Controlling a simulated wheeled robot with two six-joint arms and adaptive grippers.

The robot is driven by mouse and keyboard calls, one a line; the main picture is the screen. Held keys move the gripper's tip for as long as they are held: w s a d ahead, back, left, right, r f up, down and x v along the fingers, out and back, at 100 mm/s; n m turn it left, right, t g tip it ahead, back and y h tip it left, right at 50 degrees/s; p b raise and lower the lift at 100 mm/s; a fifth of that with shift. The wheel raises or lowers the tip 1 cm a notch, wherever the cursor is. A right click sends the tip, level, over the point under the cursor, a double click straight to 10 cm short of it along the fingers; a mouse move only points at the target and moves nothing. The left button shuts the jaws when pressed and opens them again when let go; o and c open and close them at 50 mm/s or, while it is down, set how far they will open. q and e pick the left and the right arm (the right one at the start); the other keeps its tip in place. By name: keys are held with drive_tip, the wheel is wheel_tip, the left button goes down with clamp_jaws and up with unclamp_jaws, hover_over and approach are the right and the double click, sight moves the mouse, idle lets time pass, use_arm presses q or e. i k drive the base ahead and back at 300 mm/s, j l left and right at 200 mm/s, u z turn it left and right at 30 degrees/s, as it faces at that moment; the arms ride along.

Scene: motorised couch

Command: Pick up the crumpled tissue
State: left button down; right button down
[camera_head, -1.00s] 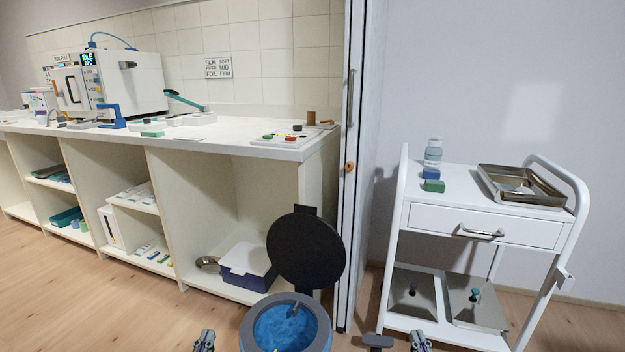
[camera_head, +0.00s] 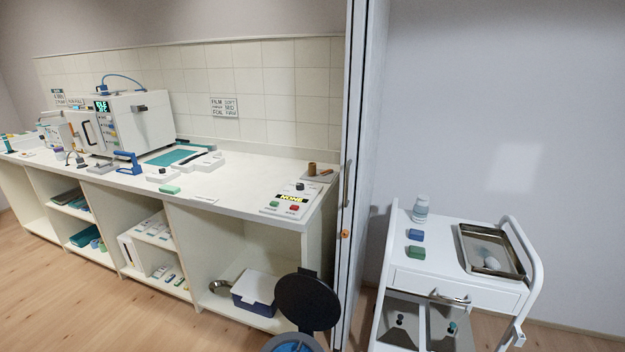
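A small whitish lump (camera_head: 491,262) lies in the steel tray (camera_head: 466,254) on top of the white trolley at the right. It may be the crumpled tissue, but it is too small to be sure. No other clear tissue shows. Neither of my grippers is in view.
The white trolley (camera_head: 408,277) also carries a bottle (camera_head: 421,209), a blue block (camera_head: 416,235) and a green block (camera_head: 415,252). An open bin with a black lid (camera_head: 307,299) stands at the bottom centre. A long counter (camera_head: 235,195) with devices runs along the left. A door edge stands between counter and trolley.

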sight(490, 262)
drive_tip(key=z, duration=1.3)
